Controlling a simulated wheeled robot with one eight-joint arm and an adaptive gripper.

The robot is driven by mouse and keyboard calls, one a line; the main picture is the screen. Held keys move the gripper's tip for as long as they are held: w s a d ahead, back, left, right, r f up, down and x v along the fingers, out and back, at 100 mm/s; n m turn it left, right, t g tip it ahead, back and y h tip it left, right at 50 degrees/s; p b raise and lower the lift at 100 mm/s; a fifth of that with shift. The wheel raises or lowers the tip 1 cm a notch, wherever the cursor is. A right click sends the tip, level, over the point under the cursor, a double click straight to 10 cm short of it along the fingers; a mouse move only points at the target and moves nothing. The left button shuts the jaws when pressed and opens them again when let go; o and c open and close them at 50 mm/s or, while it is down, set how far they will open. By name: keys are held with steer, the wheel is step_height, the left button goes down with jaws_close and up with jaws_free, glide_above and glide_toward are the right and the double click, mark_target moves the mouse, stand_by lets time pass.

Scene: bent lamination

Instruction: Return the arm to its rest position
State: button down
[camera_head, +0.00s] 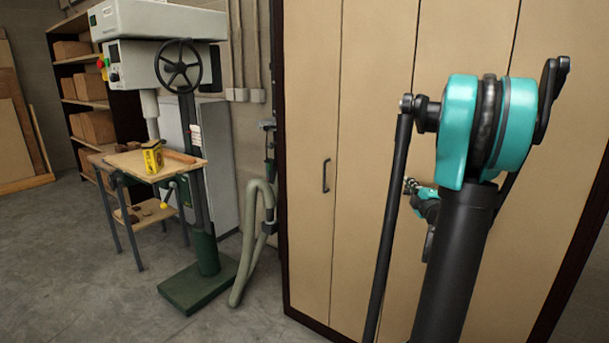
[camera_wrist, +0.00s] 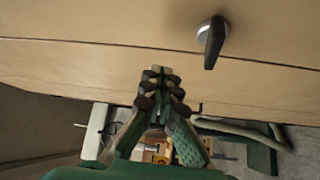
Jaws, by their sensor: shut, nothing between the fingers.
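My arm (camera_head: 485,130) stands folded at the right of the head view, with a teal joint high up and dark links running down. A smaller teal and dark part of it shows behind the thick link, in front of the tall tan cabinet (camera_head: 305,120). My gripper (camera_wrist: 161,80) shows in the wrist view with its dark finger pads together and nothing between them. It points toward the cabinet front, which fills the upper part of that view. I cannot tell the gap between the fingertips and the cabinet.
A pale hose (camera_head: 251,240) stands by the cabinet. Shelves (camera_head: 85,103) hold boxes behind. A dark cabinet handle (camera_wrist: 212,50) shows close above my gripper. Floor at front left is clear.

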steer(key=s+a+f+m+g, duration=0.5)
steer(key=s+a+f, duration=0.2)
steer(key=s, duration=0.3)
steer(key=s+a+f+m+g, duration=0.5)
steer(key=s+f, duration=0.4)
steer(key=s, duration=0.2)
steer(key=s+a+f+m+g, duration=0.5)
steer(key=s+a+f+m, duration=0.1)
steer(key=s+a+f, duration=0.2)
steer(key=s+a, duration=0.1)
steer(key=s, duration=0.1)
steer(key=shift+s+f+m+h, duration=0.3)
steer(key=shift+m, duration=0.1)
steer(key=c, duration=2.3)
jaws_free()
steer(key=shift+a, duration=0.1)
